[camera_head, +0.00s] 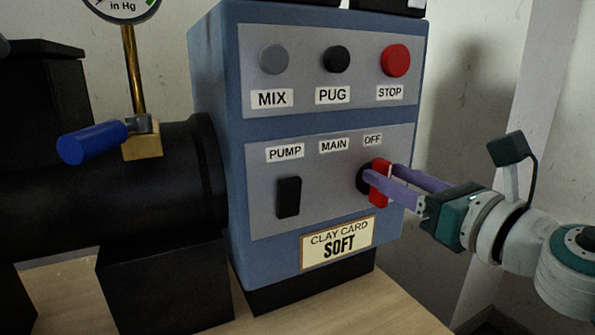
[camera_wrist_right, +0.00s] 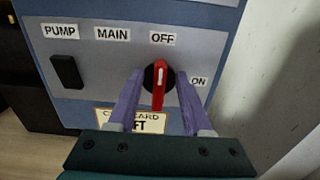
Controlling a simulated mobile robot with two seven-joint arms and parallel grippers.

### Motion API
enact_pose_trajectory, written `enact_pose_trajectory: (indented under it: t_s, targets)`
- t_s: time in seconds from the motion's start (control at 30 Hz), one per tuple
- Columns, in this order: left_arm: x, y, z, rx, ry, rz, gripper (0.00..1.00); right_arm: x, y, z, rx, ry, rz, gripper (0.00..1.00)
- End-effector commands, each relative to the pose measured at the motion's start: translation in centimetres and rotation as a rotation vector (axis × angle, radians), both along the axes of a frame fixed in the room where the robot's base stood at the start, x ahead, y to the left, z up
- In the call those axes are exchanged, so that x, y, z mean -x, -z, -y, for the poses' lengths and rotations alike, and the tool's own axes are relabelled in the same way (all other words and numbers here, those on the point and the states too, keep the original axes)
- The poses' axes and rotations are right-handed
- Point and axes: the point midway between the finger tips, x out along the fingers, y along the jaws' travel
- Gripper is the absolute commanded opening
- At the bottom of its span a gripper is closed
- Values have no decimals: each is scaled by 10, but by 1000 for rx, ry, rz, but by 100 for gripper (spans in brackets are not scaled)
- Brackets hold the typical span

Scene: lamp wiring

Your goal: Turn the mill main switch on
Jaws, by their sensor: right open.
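The main switch (camera_wrist_right: 160,88) is a red rotary handle on a black disc. It stands upright with its white mark at the top, toward the OFF label (camera_wrist_right: 163,38); the ON label (camera_wrist_right: 199,81) is to its right. In the head view the red handle (camera_head: 380,184) is partly covered by a finger. My right gripper (camera_head: 384,172) reaches in from the right and is open, its purple fingers on either side of the handle. The wrist view shows a finger left and right of it; I cannot tell whether they touch. My left gripper is not in view.
The blue control box (camera_head: 216,120) carries MIX, PUG and STOP (camera_head: 396,60) buttons above and a black PUMP switch (camera_head: 288,197) to the left. A clay card (camera_head: 338,242) sits below. A blue lever (camera_head: 92,143) and gauge (camera_head: 122,6) stand left.

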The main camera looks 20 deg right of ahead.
Motion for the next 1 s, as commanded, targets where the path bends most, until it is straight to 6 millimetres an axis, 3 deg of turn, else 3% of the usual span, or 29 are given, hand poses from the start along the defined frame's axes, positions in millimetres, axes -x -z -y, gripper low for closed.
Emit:
enact_pose_trajectory:
  t_s: [0.2, 0.63, 1.0]
  targets:
    - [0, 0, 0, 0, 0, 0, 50, 0, 0, 0, -1, 0, 0, 49]
    - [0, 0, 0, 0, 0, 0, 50, 0, 0, 0, 0, 0, 0, 0]
    - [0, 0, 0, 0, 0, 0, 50, 0, 0, 0, -1, 0, 0, 0]
